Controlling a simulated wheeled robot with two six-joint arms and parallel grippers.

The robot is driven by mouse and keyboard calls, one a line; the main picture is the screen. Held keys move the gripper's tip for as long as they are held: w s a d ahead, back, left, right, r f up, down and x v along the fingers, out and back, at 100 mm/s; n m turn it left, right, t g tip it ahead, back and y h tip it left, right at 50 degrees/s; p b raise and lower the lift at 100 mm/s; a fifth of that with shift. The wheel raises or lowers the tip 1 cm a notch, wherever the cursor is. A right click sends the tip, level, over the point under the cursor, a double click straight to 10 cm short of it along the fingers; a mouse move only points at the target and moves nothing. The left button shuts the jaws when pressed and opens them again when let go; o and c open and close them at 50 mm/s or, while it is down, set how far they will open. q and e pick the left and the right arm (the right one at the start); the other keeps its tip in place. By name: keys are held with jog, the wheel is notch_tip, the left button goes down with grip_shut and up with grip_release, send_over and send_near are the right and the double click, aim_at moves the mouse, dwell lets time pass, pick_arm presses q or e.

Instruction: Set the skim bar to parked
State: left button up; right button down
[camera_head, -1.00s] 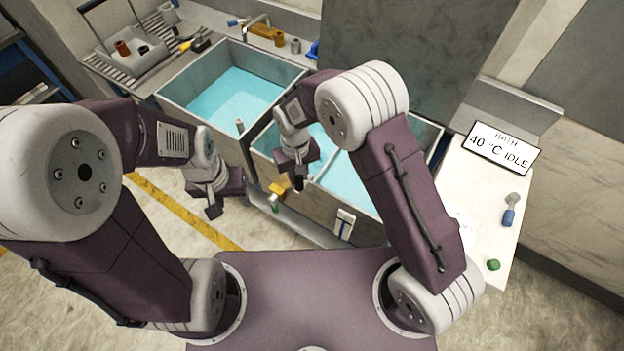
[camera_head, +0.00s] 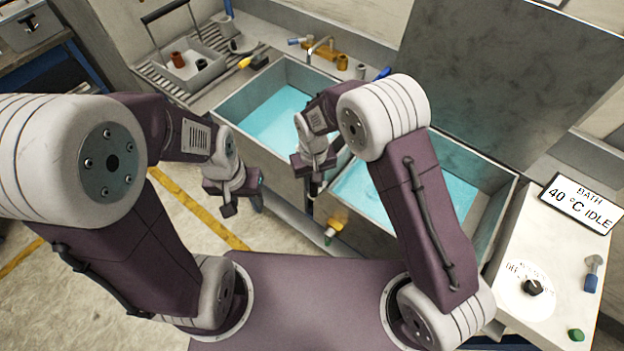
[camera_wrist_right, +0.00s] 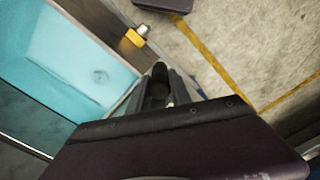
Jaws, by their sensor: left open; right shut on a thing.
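My right gripper (camera_head: 314,186) is at the front of the sink, by the wall between the two basins. In the right wrist view its fingers (camera_wrist_right: 160,84) are shut on a dark rounded piece, which I take to be the skim bar's handle (camera_wrist_right: 160,92). The rest of the bar cannot be made out for sure behind my arm and gripper. My left gripper (camera_head: 243,204) is open and empty, above the floor in front of the left basin.
The left basin (camera_head: 262,112) and right basin (camera_head: 440,185) hold blue water. A yellow valve (camera_head: 337,220) sticks out at the sink's front. A dial (camera_head: 533,288) and a bath display (camera_head: 580,203) are on the right counter. A basket (camera_head: 190,70) stands at the back left.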

jog(key=shift+w+a+r, duration=0.1)
jog(key=shift+w+a, duration=0.05)
jog(key=shift+w, duration=0.05)
jog(key=c, duration=1.5)
grip_release()
jog(key=o, duration=0.3)
jog(key=shift+o, duration=0.2)
jog(key=shift+a, duration=0.15)
notch_tip(320, 180, up, 9)
jog(key=shift+f+b, duration=0.1)
jog(key=shift+b, duration=0.65)
